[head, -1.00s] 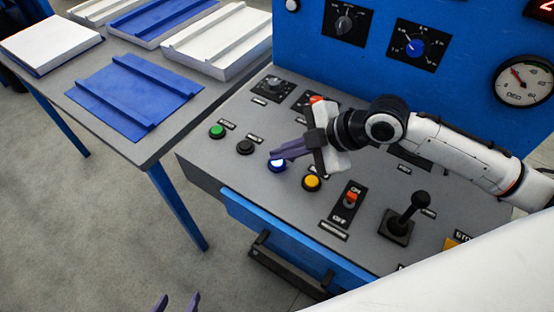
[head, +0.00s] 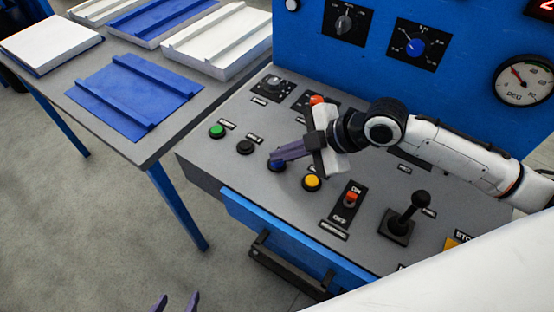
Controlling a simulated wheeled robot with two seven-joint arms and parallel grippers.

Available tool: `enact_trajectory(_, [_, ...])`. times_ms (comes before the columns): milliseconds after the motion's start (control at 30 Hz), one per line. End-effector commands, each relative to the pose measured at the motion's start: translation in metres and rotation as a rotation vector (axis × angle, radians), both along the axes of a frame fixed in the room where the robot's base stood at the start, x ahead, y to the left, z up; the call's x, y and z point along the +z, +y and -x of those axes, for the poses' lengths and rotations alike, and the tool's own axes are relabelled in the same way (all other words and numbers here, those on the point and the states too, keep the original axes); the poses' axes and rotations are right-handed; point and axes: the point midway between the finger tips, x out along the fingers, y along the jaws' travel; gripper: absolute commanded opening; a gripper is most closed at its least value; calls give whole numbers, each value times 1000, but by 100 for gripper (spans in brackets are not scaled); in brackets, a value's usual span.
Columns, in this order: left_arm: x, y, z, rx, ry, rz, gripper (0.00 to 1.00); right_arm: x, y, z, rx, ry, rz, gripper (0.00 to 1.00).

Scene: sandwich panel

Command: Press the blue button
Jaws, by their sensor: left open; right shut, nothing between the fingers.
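The blue button (head: 277,166) sits on the sloping grey control panel, between a black button (head: 245,147) and a yellow button (head: 312,182). It looks dark blue and unlit. My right gripper (head: 274,158) is shut and empty, with its purple fingertips at the upper edge of the blue button. The fingertips cover part of the button, and I cannot tell whether they touch it. My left gripper (head: 176,302) shows only its two fingertips at the bottom edge of the head view. They are apart, so it is open and empty, far below the panel.
A green button (head: 217,131), a red switch (head: 351,199) and a black joystick (head: 406,216) are also on the panel. A black handle (head: 285,270) sticks out at the front. A table with blue (head: 133,92) and white panels stands at left.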

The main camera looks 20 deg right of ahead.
Motion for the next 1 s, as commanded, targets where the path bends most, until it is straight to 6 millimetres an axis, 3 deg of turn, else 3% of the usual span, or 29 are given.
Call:
enact_trajectory(400, [0,0,0,0,1,0,52,-3,0,1,0,4,2,0])
enact_trajectory(800, [19,0,1,0,2,0,52,14,0,1,0,3,2,0])
enact_trajectory(1000, [18,0,1,-1,2,0,52,14,0,1,0,2,1,0])
